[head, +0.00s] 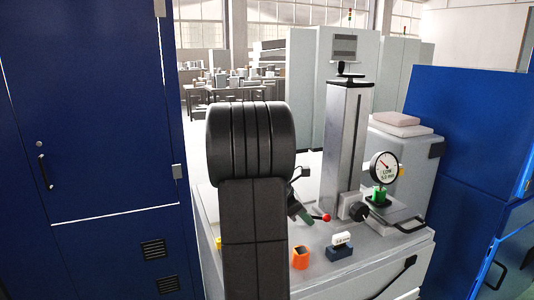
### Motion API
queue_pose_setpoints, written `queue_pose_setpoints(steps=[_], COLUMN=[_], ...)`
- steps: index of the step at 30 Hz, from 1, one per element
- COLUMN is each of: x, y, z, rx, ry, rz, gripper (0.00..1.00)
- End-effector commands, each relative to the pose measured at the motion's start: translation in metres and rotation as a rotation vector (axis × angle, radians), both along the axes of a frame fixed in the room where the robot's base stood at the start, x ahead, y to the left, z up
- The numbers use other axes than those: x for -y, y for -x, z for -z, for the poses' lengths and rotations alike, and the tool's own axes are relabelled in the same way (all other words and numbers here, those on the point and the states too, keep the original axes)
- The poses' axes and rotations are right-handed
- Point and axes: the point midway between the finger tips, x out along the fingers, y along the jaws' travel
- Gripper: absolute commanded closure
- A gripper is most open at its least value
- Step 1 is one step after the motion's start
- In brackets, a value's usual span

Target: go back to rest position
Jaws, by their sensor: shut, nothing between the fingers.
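My own dark arm (252,200) stands upright in the middle of the head view and covers part of the bench. A gauge stand with a grey column (346,145) rises from the bench (370,262). Its round dial (384,167) reads "LOW", and a green part (379,194) sits below the dial.
A tall blue cabinet (85,130) closes off the left. Blue cabinets (470,140) stand at the right, with an open drawer or door (510,262) low down. A red-knobbed lever (325,217) is just right of my arm. Grey machines (355,80) stand behind.

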Motion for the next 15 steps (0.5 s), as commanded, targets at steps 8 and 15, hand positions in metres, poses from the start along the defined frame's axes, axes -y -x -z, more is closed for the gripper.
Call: queue_pose_setpoints(steps=[8,15], x=[-0.036,-0.045], y=[0.005,0.007], z=[-0.008,-0.014], rx=[0.002,0.0], ry=[0.0,0.001], rz=[0.012,0.013], gripper=[1.0,1.0])
